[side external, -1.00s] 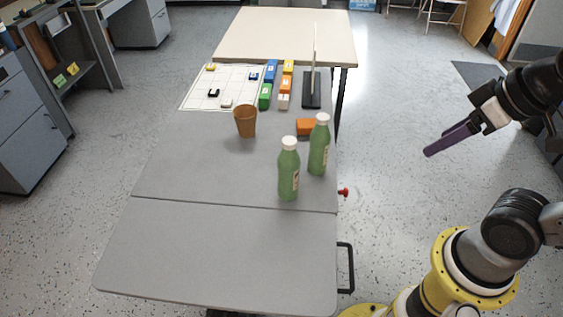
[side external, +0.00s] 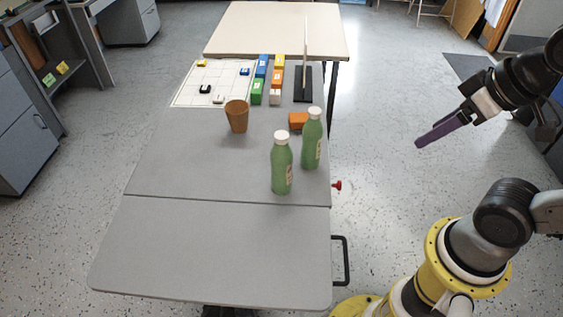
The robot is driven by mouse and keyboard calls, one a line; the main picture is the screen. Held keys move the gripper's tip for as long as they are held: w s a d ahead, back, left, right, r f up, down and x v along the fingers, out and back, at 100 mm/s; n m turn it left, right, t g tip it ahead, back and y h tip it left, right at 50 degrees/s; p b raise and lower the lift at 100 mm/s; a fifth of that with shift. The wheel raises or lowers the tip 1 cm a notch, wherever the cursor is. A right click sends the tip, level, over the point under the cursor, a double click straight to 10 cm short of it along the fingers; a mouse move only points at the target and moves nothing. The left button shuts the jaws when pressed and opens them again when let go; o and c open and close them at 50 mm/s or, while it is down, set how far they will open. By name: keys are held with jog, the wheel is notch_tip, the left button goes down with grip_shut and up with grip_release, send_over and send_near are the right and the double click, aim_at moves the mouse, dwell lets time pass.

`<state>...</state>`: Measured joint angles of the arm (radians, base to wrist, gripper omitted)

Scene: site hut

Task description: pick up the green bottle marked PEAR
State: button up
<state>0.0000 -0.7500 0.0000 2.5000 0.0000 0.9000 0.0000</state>
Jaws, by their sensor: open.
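Two green bottles with white caps stand upright on the grey table. The nearer bottle (side external: 281,165) is to the left, and the other bottle (side external: 312,141) is just behind it to the right. Each has a pale label at its side, too small and turned to read, so I cannot tell which one is marked PEAR. My gripper (side external: 432,138), with purple fingers, is open and empty. It is in the air to the right of the table, well apart from both bottles.
A brown cup (side external: 237,117) stands left of the bottles. An orange block (side external: 298,121) lies behind them. Farther back are several coloured blocks, a white grid sheet (side external: 188,93) and a thin upright panel on a dark base (side external: 304,86). The table's near part (side external: 210,250) is clear.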

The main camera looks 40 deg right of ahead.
jog(key=o, duration=0.5)
